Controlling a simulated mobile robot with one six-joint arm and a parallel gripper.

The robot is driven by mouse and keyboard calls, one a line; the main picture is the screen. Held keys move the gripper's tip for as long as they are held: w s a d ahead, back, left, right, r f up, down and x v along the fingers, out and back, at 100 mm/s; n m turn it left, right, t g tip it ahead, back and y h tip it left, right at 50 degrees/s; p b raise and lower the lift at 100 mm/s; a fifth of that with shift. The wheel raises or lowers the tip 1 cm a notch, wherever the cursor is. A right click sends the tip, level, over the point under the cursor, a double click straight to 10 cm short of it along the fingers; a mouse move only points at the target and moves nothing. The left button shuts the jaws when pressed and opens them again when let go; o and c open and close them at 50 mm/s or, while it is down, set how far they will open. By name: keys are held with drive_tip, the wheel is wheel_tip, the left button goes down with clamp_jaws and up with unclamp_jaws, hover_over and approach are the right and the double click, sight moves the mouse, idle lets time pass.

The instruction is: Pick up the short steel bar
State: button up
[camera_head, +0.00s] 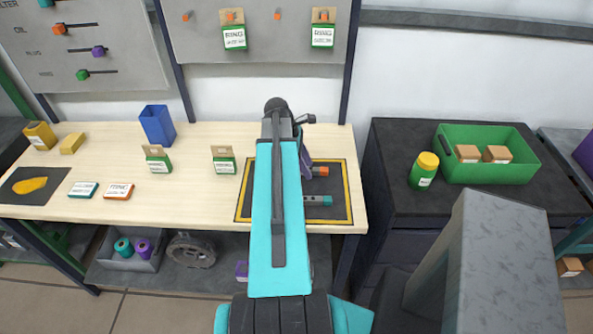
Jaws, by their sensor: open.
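Two bar-like parts lie on a dark mat with a yellow border (340,211), on the right end of the wooden bench. The farther one, a grey and purple bar with an orange tip (320,171), also shows only in part. My arm hides their left ends, so I cannot tell which is the short steel bar. My turquoise arm reaches over the mat. Its jaws are hidden behind the arm link.
A blue bin (157,125), green-and-white hanging packs (224,160), and small boxes stand on the bench's left and middle. A dark cabinet at right bears a green bottle (423,170) and a green crate (487,172). A pegboard (258,60) stands behind the bench.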

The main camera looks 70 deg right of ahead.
clamp_jaws()
drive_tip(key=shift+r, duration=0.2)
idle(0.3)
wheel_tip(320, 180, up, 10)
drive_tip(key=b, duration=0.2)
drive_tip(key=shift+f+b, duration=0.15)
drive_tip(key=shift+b, duration=0.25)
idle(0.3)
drive_tip(key=shift+w, duration=0.1)
idle(0.4)
